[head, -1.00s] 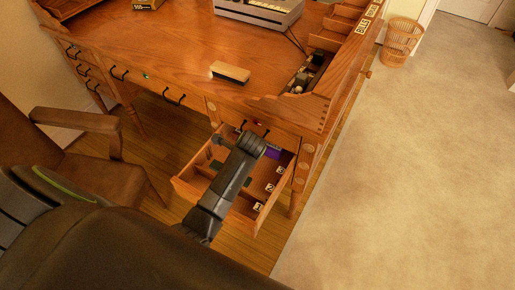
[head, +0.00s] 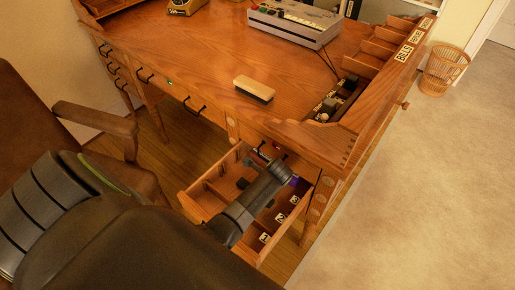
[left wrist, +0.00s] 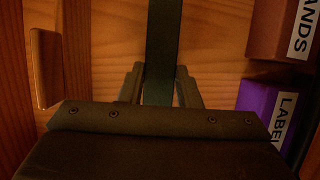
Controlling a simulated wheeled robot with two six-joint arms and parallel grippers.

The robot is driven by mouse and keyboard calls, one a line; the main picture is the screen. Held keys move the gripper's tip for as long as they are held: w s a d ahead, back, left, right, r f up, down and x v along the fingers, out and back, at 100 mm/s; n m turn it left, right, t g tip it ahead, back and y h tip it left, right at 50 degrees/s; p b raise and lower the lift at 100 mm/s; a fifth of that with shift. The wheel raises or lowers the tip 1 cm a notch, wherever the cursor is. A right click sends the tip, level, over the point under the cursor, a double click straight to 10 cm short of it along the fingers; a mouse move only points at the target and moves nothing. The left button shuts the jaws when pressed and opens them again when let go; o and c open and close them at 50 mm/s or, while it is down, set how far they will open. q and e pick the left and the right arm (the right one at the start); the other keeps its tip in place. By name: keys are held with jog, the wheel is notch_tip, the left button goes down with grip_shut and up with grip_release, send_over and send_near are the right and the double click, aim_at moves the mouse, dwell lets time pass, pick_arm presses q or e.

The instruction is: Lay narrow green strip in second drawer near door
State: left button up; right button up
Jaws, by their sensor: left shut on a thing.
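A narrow dark green strip (left wrist: 163,40) is between the fingers of my left gripper (left wrist: 161,88) in the left wrist view and runs away from it, over a wood surface. In the head view my left gripper (head: 285,173) is over the open drawer (head: 196,200), at the desk's right end, the side toward the door. I cannot tell whether the strip touches the drawer floor. The strip is hidden in the head view. A purple box labelled LABEL (left wrist: 262,107) and a brown box labelled BANDS (left wrist: 275,30) are right of the gripper. My right gripper is not in view.
The drawer has partitions and labels, with small dark items inside. A wooden divider end (left wrist: 45,68) shows at left in the wrist view. The desk top (head: 200,60) holds a brush (head: 254,88) and a grey machine (head: 292,24).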

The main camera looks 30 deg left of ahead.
pick_arm(q)
jog(key=shift+w+f, duration=0.1)
jog(key=shift+f, duration=0.4)
jog(key=o, duration=1)
jog(key=shift+c, duration=0.2)
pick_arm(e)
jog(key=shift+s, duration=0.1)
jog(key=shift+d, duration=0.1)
pick_arm(q)
jog(key=shift+r, duration=0.3)
jog(key=p+v, duration=0.3)
jog(key=v, duration=0.8)
jog(key=shift+d+r, duration=0.2)
jog(key=shift+r, duration=0.1)
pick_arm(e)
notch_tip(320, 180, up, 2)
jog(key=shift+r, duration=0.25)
